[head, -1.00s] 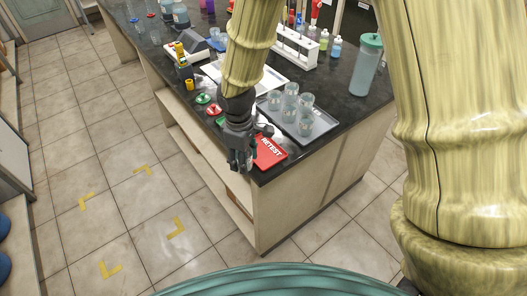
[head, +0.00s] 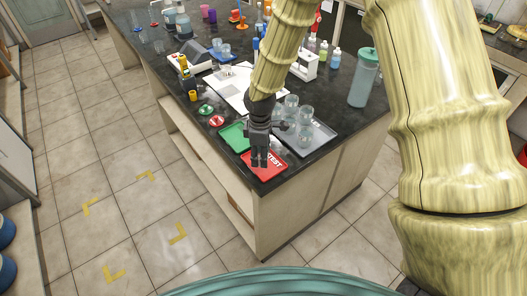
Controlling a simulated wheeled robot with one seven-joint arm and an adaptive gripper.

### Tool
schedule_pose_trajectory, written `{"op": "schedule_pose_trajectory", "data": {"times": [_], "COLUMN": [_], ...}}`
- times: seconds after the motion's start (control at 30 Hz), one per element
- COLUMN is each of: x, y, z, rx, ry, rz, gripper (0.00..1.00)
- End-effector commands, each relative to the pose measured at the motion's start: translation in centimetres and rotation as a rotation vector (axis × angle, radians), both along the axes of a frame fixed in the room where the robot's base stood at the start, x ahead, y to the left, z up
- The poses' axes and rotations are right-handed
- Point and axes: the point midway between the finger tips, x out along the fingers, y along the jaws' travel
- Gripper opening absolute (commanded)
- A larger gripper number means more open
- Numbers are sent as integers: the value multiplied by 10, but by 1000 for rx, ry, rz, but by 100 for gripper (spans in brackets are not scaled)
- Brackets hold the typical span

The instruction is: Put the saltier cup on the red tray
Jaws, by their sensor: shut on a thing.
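The red tray (head: 270,171), with white lettering partly covered, lies at the near corner of the dark bench. Several clear cups (head: 304,115) stand on a grey tray (head: 318,138) to its right. Two more clear cups (head: 221,48) stand farther back by a white device. My dark gripper (head: 259,160) points down in front of the red tray in the picture, covering part of it. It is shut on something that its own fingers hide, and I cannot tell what. I cannot tell its height over the tray or which cup is saltier.
A green tray (head: 235,135) lies left of the red one. A tall bottle with a green lid (head: 363,78) and a white rack (head: 306,65) stand to the right.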

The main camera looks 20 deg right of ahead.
Motion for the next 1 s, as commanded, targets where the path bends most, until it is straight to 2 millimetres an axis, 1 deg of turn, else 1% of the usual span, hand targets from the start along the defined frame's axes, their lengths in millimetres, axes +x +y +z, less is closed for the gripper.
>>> {"op": "schedule_pose_trajectory", "data": {"times": [0.03,0.1,0.23,0.47,0.7,0.8,1.0], "x": [7,14,21,22,21,22,22], "y": [-6,-11,-18,-19,-18,-18,-18], "z": [2,1,-2,-9,-30,-36,-38], "rx": [2,1,0,-1,-1,0,0], "ry": [-1,2,1,2,3,1,0], "rz": [-3,-4,-1,0,-1,-1,-1], "gripper": [20,20,20,20,20,20,20]}}
